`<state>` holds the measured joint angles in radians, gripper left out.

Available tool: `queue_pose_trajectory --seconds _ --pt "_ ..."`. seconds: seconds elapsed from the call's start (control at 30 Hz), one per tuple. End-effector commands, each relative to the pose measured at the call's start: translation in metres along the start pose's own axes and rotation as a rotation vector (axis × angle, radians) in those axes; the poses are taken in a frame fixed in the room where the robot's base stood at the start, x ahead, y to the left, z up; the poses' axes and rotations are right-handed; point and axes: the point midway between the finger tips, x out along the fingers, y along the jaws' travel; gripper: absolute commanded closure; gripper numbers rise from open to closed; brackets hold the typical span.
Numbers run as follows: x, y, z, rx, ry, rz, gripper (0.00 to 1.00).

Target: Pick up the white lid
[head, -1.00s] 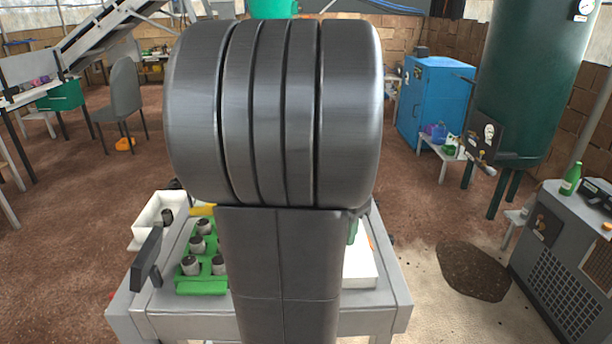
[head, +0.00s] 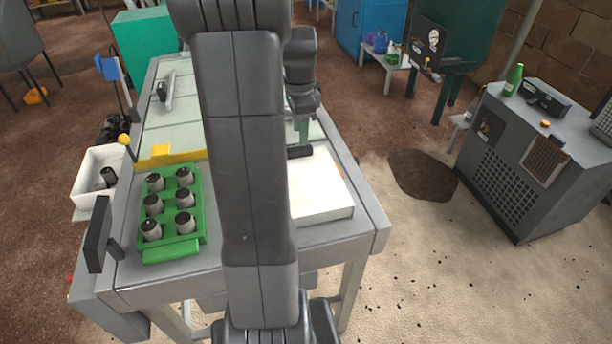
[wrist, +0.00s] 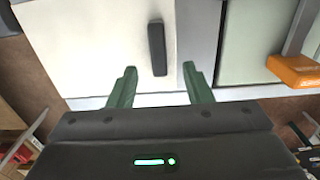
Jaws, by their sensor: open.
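The white lid (head: 325,190) is a flat white slab on the right side of the grey table, partly hidden behind my arm. A dark bar handle (head: 300,152) shows at its far edge. In the wrist view the lid (wrist: 95,40) fills the upper left, and its handle (wrist: 157,48) stands near the top middle. My gripper (wrist: 159,68) is open and empty, its two green fingers apart. In that picture the handle lies between and just ahead of the fingertips. I cannot tell the height between them. The gripper (head: 302,130) also shows in the head view, by the handle.
A green tray (head: 205,200) with several dark-topped metal plugs sits left of my arm. A white bin (head: 85,180) with one plug stands at the table's left side. A yellow strip (head: 160,157) lies behind the tray. A grey cabinet (head: 490,160) stands at the right, apart from the table.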

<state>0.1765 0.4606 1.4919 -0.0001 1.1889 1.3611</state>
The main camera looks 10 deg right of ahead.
Motion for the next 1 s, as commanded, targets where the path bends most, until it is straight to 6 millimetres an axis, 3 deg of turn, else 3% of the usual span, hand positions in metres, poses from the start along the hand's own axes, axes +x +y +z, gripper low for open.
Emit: queue_pose_trajectory --seconds 0.4,0.67,0.7,0.9,1.0 --pt "0.049 0.002 0.006 -0.001 -0.001 0.002 0.55" --pt "0.054 0.002 0.006 -0.001 0.000 0.000 0.55" --pt "0.054 0.002 0.006 -0.001 0.000 0.000 0.56" --pt "0.053 0.002 0.006 -0.001 0.000 0.000 0.96" --pt "0.053 0.002 0.006 -0.001 0.000 0.000 1.00"
